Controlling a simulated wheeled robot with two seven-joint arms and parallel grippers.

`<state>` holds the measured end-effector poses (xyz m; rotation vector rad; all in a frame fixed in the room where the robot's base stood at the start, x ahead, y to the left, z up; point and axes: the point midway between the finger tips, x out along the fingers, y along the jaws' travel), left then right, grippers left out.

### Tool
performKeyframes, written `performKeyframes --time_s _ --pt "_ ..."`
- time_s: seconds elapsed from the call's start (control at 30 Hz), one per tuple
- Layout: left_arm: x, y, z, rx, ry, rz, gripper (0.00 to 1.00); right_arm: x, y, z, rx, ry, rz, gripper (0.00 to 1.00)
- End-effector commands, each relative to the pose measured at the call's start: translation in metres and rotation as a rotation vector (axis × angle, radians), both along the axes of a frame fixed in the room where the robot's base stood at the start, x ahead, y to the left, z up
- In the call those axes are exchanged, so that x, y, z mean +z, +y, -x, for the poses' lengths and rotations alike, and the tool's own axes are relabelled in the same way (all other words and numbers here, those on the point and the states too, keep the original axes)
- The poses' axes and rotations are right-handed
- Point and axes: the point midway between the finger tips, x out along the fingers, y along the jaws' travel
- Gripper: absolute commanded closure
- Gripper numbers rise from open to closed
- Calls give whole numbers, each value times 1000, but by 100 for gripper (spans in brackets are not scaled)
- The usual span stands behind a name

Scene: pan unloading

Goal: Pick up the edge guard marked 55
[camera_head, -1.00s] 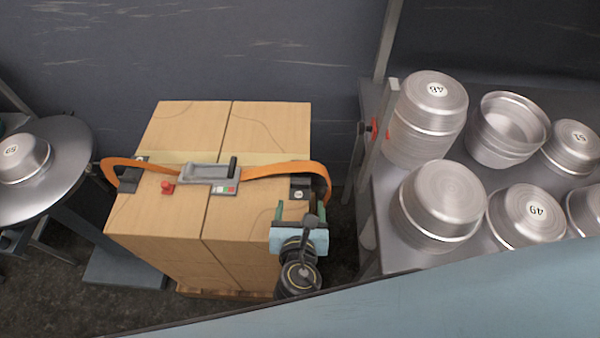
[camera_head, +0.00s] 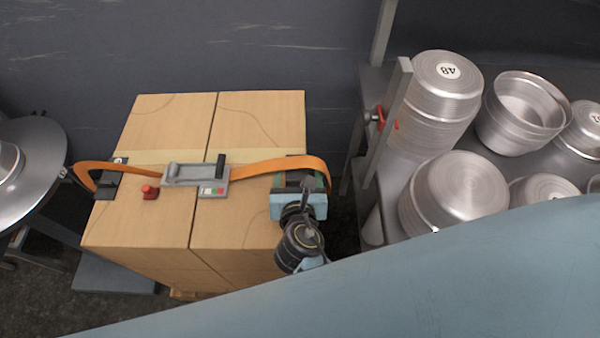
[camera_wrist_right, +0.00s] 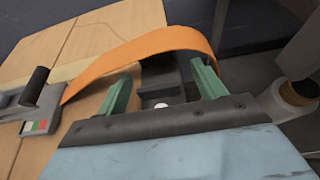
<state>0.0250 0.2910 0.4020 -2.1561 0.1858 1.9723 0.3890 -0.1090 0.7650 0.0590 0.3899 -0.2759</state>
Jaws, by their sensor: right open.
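A black edge guard (camera_head: 302,163) sits at the right edge of the carton's top under the orange strap. It also shows in the right wrist view (camera_wrist_right: 164,82), with a white label spot at its near end; the number cannot be read. My right gripper (camera_head: 298,182) is open, and its two green fingers (camera_wrist_right: 162,76) stand on either side of this guard. I cannot tell whether they touch it. Another black edge guard (camera_head: 106,183) with a small label sits at the carton's left edge, its number too small to read. My left gripper is not in view.
The orange strap (camera_head: 265,168) runs through a grey buckle tool (camera_head: 195,175) across the cartons (camera_head: 165,120). A red knob (camera_head: 150,192) lies left of the tool. Metal pans (camera_head: 440,85) crowd the rack at right, behind a grey post (camera_head: 388,120). A round metal table (camera_head: 45,150) stands at left.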

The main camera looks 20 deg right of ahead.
Motion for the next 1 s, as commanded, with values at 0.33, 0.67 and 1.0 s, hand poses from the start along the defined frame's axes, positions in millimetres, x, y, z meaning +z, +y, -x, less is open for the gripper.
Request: performKeyframes --time_s 0.33,0.67,1.0 --pt "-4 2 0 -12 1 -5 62 -4 0 0 0 0 0 72" --pt "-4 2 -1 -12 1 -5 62 -5 0 0 -1 1 0 81" --pt "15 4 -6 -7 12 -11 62 29 0 0 -1 0 -1 81"
